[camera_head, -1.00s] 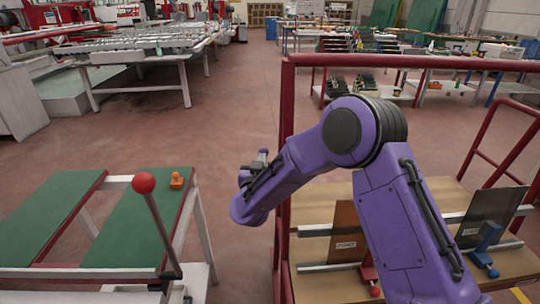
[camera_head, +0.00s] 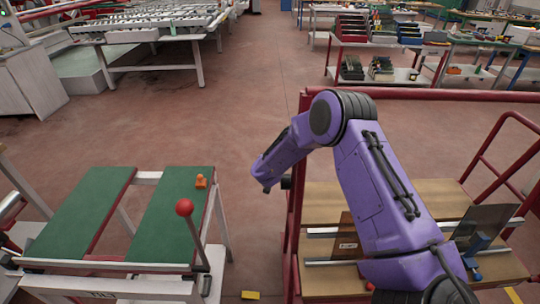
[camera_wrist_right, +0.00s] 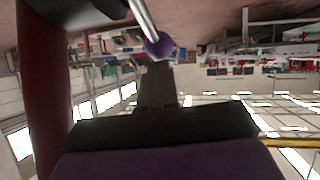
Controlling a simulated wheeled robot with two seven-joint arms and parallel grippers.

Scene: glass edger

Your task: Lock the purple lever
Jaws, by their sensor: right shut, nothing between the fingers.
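The purple lever shows in the right wrist view as a purple ball knob (camera_wrist_right: 159,45) on a thin metal rod. That view is upside down. My right gripper (camera_wrist_right: 158,68) is shut, with its dark fingers pointing towards the knob and nothing between them. The fingertips look close to the knob; I cannot tell whether they touch it. In the head view my purple right arm reaches over the wooden stand, its gripper is mostly hidden, and I cannot make out the purple knob. My left gripper is not in view.
A red-knobbed lever (camera_head: 184,207) stands at the green-topped table (camera_head: 85,210) on the left. An orange object (camera_head: 201,181) sits on that table. A red rail frame (camera_head: 440,94) surrounds the wooden stand with a blue clamp (camera_head: 477,243).

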